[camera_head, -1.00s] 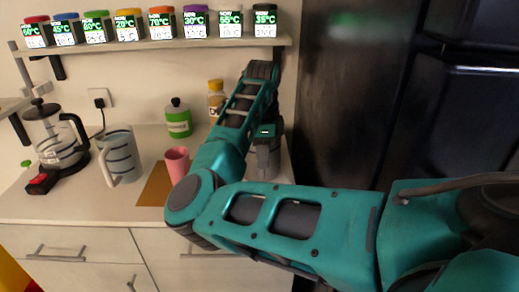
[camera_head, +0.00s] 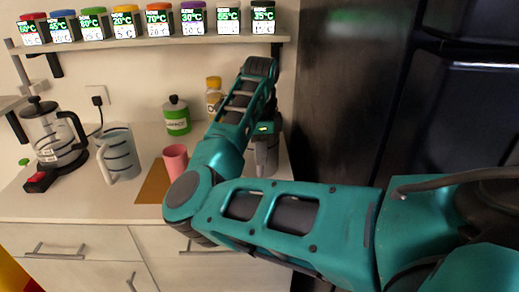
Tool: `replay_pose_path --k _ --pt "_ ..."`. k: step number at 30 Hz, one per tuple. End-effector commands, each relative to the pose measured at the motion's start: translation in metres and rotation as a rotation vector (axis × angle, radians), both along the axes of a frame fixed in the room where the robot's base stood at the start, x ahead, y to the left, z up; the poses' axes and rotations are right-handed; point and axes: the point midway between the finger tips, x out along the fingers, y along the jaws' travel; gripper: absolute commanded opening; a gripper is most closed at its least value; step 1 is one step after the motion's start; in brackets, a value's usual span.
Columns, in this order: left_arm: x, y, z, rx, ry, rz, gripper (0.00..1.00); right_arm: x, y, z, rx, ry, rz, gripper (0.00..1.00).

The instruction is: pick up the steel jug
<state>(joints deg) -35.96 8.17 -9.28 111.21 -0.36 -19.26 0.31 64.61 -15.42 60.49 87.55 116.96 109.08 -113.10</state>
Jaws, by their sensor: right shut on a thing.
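My right gripper (camera_head: 265,140) points down over the right end of the counter, below my bent teal arm. It is shut on a grey metallic object, seemingly the steel jug (camera_head: 266,162), which is mostly hidden by the gripper and arm. I cannot tell whether its base touches the counter. My left gripper is not in view.
On the counter (camera_head: 75,205) stand a glass coffee pot (camera_head: 42,128), a striped grey jug (camera_head: 122,155) with a white handle, a pink cup (camera_head: 175,160), a green jar (camera_head: 177,118) and a yellow-lidded jar (camera_head: 214,97). Labelled spice dispensers line the shelf (camera_head: 150,43) above. A dark fridge (camera_head: 345,100) bounds the right.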

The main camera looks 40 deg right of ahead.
Motion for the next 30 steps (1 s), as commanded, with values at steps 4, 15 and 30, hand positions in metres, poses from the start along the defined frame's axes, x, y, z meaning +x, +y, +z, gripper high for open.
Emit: replay_pose_path --k 4,15,30 --pt "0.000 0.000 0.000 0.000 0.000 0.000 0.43 0.001 -0.001 0.005 -0.004 -0.006 0.000 0.00" --pt "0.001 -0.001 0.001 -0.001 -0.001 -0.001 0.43 0.001 -0.001 0.030 -0.005 -0.008 -0.001 0.00" --pt "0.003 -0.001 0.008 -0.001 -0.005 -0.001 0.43 0.001 0.000 0.096 -0.002 -0.007 0.000 0.00"
